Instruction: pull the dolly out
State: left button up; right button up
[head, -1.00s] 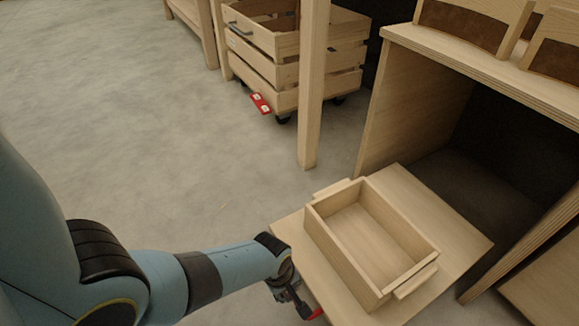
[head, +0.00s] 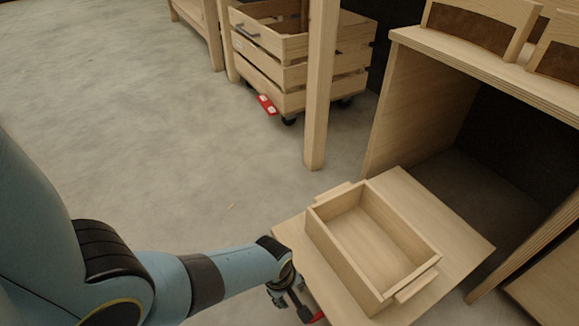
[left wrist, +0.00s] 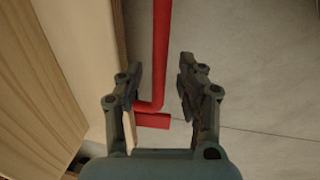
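The dolly is a flat light-wood board (head: 455,250), part way out of the open wooden bay. A red bar, its handle (head: 317,317), shows at the near left edge; most of it is hidden in the head view. My left gripper (head: 288,308) is low beside that edge. In the left wrist view the red bar (left wrist: 160,50) runs up between the spread fingers of the left gripper (left wrist: 160,85), with a gap on each side, and bends at a red foot (left wrist: 152,121). My right gripper is not in view.
An open wooden tray (head: 370,240) rides on the board. The bay's side panel (head: 420,125) and a wooden post (head: 319,100) stand behind. A slatted crate (head: 290,65) on wheels with a red part stands at the back. The floor at left is clear.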

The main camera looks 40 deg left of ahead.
pick_arm(q)
notch_tip(320, 180, up, 12)
jog(key=s, duration=0.2)
jog(key=shift+a, duration=0.4)
jog(key=shift+s+f, duration=0.1)
jog(key=shift+f, duration=0.05)
dwell(0.4)
